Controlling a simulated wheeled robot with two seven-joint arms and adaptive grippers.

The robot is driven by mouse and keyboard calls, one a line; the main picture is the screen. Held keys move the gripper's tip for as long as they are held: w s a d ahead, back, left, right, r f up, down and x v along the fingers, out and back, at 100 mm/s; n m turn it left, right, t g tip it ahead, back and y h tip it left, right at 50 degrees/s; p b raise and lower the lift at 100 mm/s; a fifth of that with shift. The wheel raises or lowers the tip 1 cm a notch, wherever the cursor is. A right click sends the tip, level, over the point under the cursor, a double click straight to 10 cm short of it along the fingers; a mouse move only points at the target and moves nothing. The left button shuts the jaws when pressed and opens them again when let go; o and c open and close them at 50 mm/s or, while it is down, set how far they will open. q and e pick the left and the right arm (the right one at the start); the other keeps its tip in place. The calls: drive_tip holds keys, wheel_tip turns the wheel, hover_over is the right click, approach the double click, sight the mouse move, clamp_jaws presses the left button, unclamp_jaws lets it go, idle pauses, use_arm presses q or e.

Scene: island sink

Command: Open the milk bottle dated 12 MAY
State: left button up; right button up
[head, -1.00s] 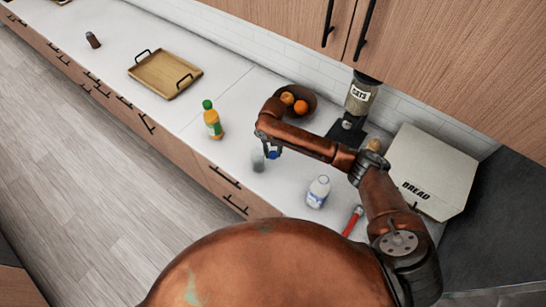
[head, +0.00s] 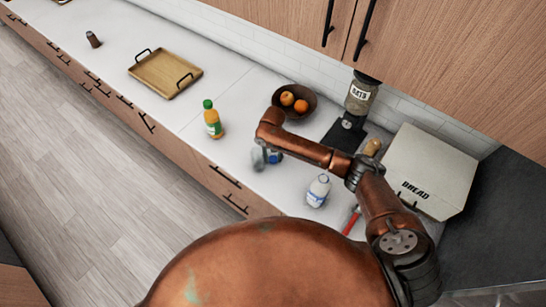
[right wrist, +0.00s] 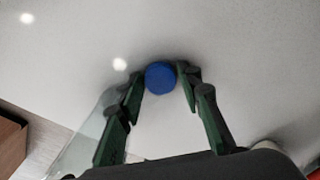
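A white milk bottle with a blue label (head: 318,191) stands upright on the counter. I cannot read a date on it, and its top looks pale, with no blue cap visible. My right gripper (head: 270,157) is low over the counter, left of the bottle. In the right wrist view, its fingers (right wrist: 165,80) close in on both sides of a round blue cap (right wrist: 160,77) and appear to hold it. Blue also shows at the gripper in the head view. What is under the cap is hidden. My left gripper is not in view.
A clear glass (head: 258,160) stands against or just beside the right gripper. A red-handled tool (head: 352,220) lies right of the bottle, partly behind my arm. A juice bottle (head: 213,121), fruit bowl (head: 294,102), bread box (head: 425,170) and tray (head: 168,73) stand around.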

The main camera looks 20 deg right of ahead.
sight(273, 158)
wheel_tip(273, 158, up, 12)
drive_tip(key=b, duration=0.1)
drive_tip(key=shift+r+b, duration=0.15)
drive_tip(key=shift+b, duration=0.2)
drive_tip(key=shift+a, duration=0.1)
